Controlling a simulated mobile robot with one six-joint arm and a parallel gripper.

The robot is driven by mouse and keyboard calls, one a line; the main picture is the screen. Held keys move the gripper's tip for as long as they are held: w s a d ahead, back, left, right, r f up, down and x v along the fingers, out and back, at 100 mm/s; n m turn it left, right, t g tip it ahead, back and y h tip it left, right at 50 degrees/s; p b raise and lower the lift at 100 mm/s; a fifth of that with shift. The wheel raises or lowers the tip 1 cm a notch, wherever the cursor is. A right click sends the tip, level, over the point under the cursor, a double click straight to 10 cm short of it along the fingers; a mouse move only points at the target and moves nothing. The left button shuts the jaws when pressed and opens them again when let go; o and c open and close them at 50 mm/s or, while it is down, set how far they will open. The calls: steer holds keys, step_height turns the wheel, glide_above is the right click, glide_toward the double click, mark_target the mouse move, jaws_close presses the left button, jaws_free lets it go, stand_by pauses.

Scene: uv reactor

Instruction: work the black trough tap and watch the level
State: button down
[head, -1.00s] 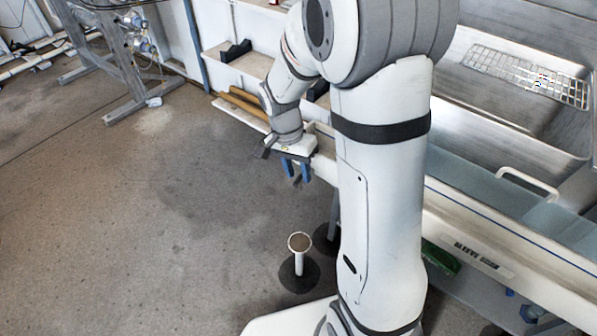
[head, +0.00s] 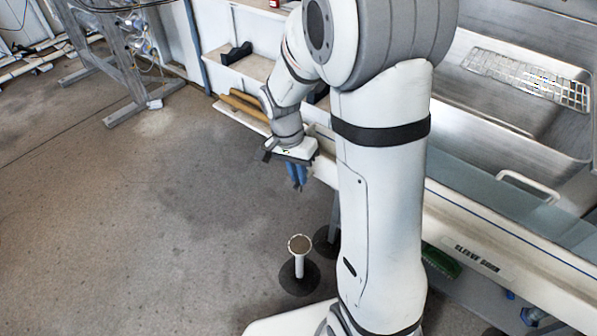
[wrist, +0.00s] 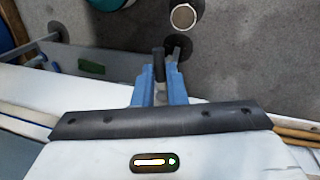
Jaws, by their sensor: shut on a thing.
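My gripper (head: 297,176) hangs beside the near left end of the long pale trough (head: 510,240), over the floor side. Its blue fingers are close together. In the wrist view my gripper (wrist: 160,80) is shut on a small dark part, which I take to be the black trough tap (wrist: 158,64). The fingers hide most of the tap, and its turn position cannot be told. Blue-green water (head: 470,183) shows in the trough's right part. My arm hides the middle of the trough, and no level mark can be read.
A round-topped floor stand (head: 299,245) stands below my gripper. A steel sink with a wire rack (head: 525,75) lies behind the trough. A green object (head: 441,262) is under the trough's front edge. The floor at left is clear up to a metal frame (head: 130,60).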

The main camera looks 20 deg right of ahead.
steer(key=shift+s, duration=0.1)
steer(key=shift+s+d+r+n+t+p, duration=0.15)
steer(key=shift+d+n+t+p, duration=0.6)
steer(key=shift+n, duration=1.9)
steer(key=shift+s+d+f+n+t+p, duration=0.15)
steer(key=shift+d+n+p, duration=0.75)
steer(key=shift+n, duration=1.8)
steer(key=shift+s+d+r+n+t+p, duration=0.1)
steer(key=shift+d+n+t+p, duration=0.35)
steer(key=shift+n+p, duration=1.5)
steer(key=shift+a+n+b, duration=0.1)
steer(key=shift+n+b, duration=0.65)
steer(key=shift+n, duration=0.05)
steer(key=c, duration=1.5)
jaws_free()
